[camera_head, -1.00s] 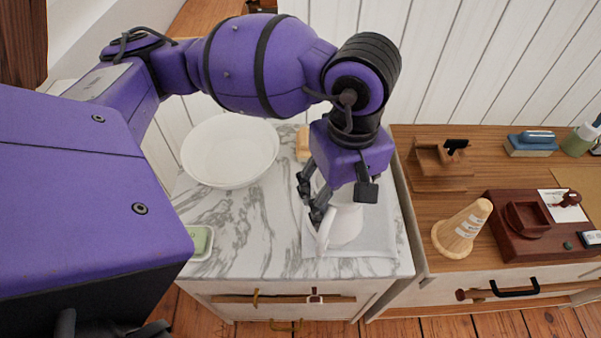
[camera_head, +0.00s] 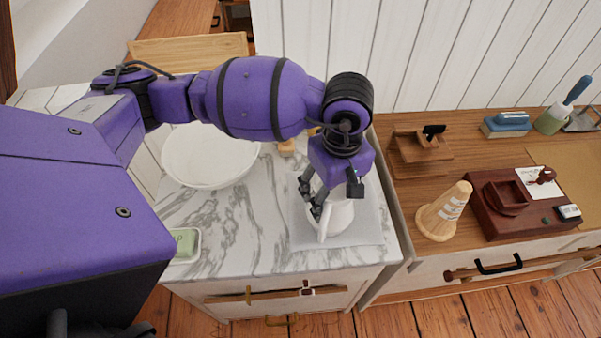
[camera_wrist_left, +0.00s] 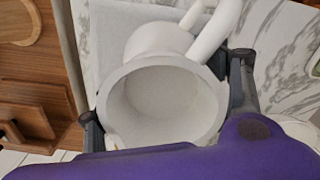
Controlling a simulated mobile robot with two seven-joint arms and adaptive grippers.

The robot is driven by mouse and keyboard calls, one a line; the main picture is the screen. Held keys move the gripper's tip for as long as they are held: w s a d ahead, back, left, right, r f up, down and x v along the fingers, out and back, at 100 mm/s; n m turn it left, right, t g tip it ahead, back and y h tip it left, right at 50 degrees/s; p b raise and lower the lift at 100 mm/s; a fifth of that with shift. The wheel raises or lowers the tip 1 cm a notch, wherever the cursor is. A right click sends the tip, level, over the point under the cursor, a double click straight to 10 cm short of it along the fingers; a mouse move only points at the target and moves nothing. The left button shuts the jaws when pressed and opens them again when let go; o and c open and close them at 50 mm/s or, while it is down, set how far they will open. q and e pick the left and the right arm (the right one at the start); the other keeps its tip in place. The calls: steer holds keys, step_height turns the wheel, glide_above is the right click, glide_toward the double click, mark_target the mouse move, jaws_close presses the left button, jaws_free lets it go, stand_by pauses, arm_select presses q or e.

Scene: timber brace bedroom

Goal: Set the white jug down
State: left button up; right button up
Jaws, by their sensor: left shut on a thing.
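The white jug (camera_head: 337,217) is upright at the grey mat (camera_head: 366,229) on the marble-topped cabinet, with its handle toward the front. I cannot tell whether its base touches the mat. My left gripper (camera_head: 317,205) comes down from above and is shut on the jug, partly hiding it. In the left wrist view the empty jug (camera_wrist_left: 163,100) shows its open mouth between the two dark fingers, with the handle at the top.
A white basin (camera_head: 210,157) stands left on the marble, with a green soap (camera_head: 185,242) in a dish in front of it. The marble between them and the mat is clear. A wooden desk at right holds a striped cone (camera_head: 444,212) and a dark red box (camera_head: 505,205).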

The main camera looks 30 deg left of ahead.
arm_select(q)
steer(key=shift+s+f+b, duration=0.15)
steer(key=shift+f+b, duration=0.2)
steer(key=shift+f, duration=0.45)
steer(key=shift+c, duration=1.1)
steer(key=o, duration=1.7)
steer(key=shift+f, duration=0.1)
steer(key=shift+o, duration=1.4)
steer(key=shift+w, duration=0.2)
steer(key=shift+r, duration=0.35)
steer(key=shift+r, duration=0.3)
step_height(320, 180, up, 13)
steer(key=shift+f+p, duration=0.2)
steer(key=shift+p, duration=0.1)
